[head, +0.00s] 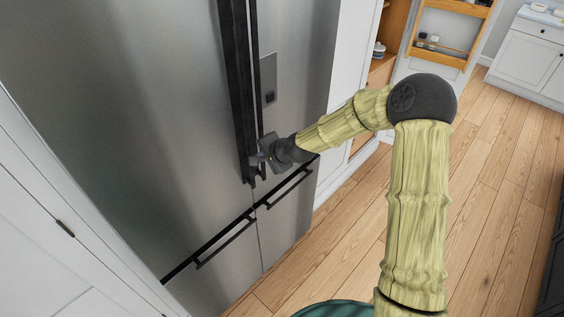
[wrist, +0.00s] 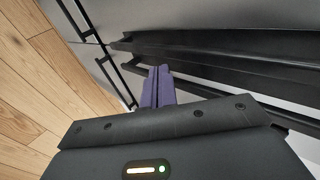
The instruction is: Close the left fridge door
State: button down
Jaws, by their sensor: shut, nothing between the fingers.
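The stainless left fridge door (head: 140,100) fills the left of the head view. The right fridge door (head: 300,60) stands beside it. Dark vertical handles (head: 238,90) run along their meeting edges and cross the wrist view as long black bars (wrist: 220,45). The left door looks shut or nearly so; I cannot tell if a small gap remains. My gripper (head: 258,161) is at the lower end of the handles. Its purple fingers (wrist: 158,86) are together and empty, close to the bars; I cannot tell if they touch.
Lower drawers with black handles (head: 225,243) sit below the doors. White cabinet panels (head: 60,230) flank the fridge on the left. An open wooden door rack (head: 450,30) stands at the back right. Wooden floor (head: 480,190) is clear to the right.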

jog(key=s+f+b+v, duration=0.1)
jog(key=b+v, duration=0.2)
jog(key=v, duration=0.9)
jog(key=shift+s+d+f, duration=0.2)
jog(key=shift+d, duration=0.25)
jog(key=shift+a, duration=0.1)
jog(key=s+d+f+n+g+h, duration=0.2)
jog(key=s+d+n+h, duration=0.1)
jog(key=s+d, duration=0.5)
jog(key=s+d+f+n+g+h+b, duration=0.1)
jog(key=s+d+n, duration=0.5)
jog(key=s, duration=0.6)
jog(key=d+f+g+h, duration=0.1)
jog(key=d+h, duration=0.1)
jog(key=shift+d+h, duration=0.3)
jog(key=shift+d, duration=0.1)
dwell(3.6)
